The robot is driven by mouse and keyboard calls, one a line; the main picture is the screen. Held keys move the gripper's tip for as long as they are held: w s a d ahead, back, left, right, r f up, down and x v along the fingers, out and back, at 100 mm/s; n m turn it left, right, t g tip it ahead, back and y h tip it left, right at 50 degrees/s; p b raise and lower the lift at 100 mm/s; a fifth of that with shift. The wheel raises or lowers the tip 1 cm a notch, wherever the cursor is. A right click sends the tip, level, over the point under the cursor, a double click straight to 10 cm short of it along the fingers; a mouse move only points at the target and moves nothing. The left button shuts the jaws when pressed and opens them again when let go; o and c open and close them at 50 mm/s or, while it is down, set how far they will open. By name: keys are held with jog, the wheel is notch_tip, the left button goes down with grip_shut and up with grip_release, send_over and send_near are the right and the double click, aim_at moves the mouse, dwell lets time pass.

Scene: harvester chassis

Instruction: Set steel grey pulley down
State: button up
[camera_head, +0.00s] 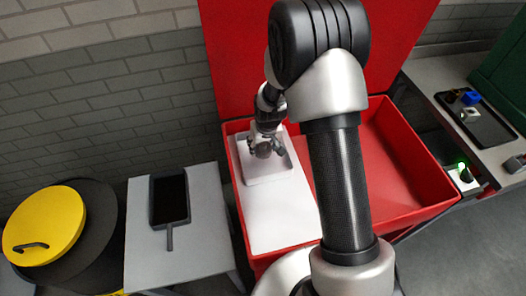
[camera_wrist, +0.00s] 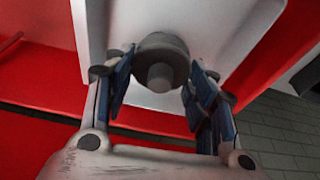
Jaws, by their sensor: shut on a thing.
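The steel grey pulley (camera_wrist: 161,62), a round dark disc with a lighter hub, sits between the fingertips of my gripper (camera_wrist: 160,75) in the wrist view. My gripper is shut on it. In the head view my gripper (camera_head: 264,142) is over a shallow white tray (camera_head: 283,172), with the pulley (camera_head: 263,151) small and dark beneath it. The tray also lies behind the pulley in the wrist view (camera_wrist: 222,22). I cannot tell whether the pulley touches the tray floor.
The tray stands at the back of a white panel (camera_head: 279,219) inside a red bin (camera_head: 397,165). My arm hides part of the bin. A grey table with a black dustpan (camera_head: 170,201) is at left, beside a yellow-lidded bin (camera_head: 44,222). A bench (camera_head: 436,78) stands right.

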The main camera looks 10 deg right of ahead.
aim_at(263, 149)
jog(key=shift+f+b, duration=0.35)
jog(key=shift+f, duration=1.35)
jog(key=shift+f, duration=0.2)
jog(key=o, duration=1.4)
